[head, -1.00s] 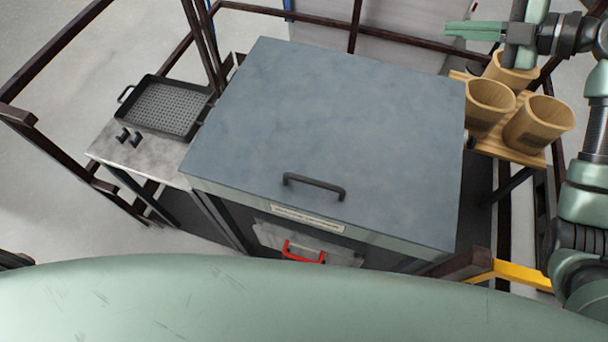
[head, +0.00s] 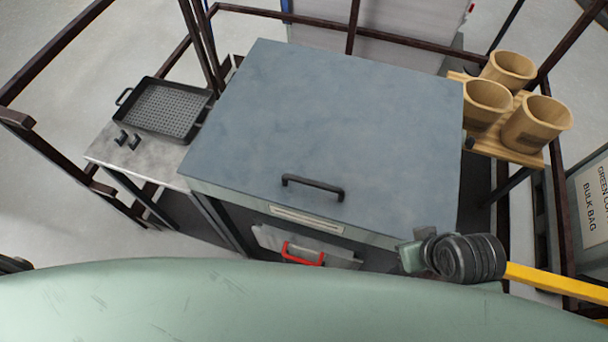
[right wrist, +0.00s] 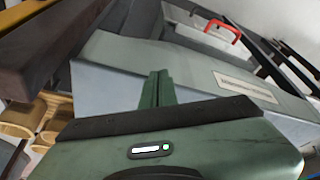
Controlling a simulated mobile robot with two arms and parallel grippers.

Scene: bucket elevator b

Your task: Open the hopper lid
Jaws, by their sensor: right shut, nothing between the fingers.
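The hopper lid (head: 340,125) is a large blue-grey panel lying flat and closed on the hopper. Its black bar handle (head: 313,187) is near the front edge, above a pale label strip (head: 307,220). My right gripper (head: 408,256) is low at the hopper's front right corner, right of the handle and apart from it; its fingers are partly hidden by the wrist. In the right wrist view the green fingers (right wrist: 157,87) are together and empty, with the label (right wrist: 245,87) ahead to the right. My left gripper is not in view.
A black perforated tray (head: 167,108) is on a side table at left. Several wooden cups (head: 537,124) stand on a shelf at right.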

